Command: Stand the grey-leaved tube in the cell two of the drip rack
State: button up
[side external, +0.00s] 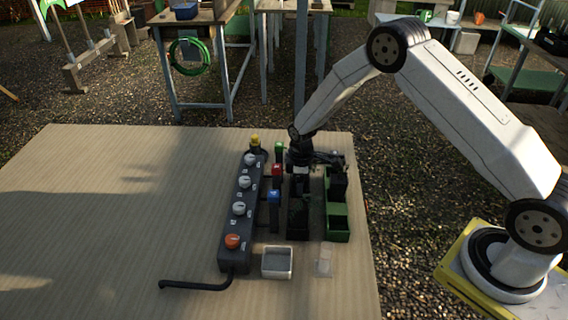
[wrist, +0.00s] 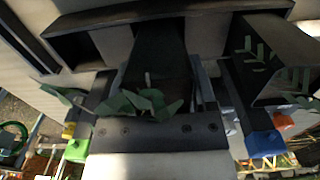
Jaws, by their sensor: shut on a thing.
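My gripper (side external: 303,160) is low over the right part of the table, above a group of dark holders. In the wrist view it is shut on a dark tube (wrist: 158,65) with dull green leaves (wrist: 150,103) at its near end. The tube's lower end is not clear, so I cannot tell whether it is inside a cell. In the side view the arm and gripper largely hide the tube. A black open-topped holder (side external: 298,222) stands below the gripper, but which part is the drip rack's cell two I cannot tell.
A dark valve bar (side external: 226,250) with white knobs and an orange knob (side external: 232,241) stands left of the gripper. The table's left is clear.

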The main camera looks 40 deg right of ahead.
jog(key=shift+f, duration=0.1)
jog(key=o, duration=1.3)
jog(key=shift+r, duration=3.9)
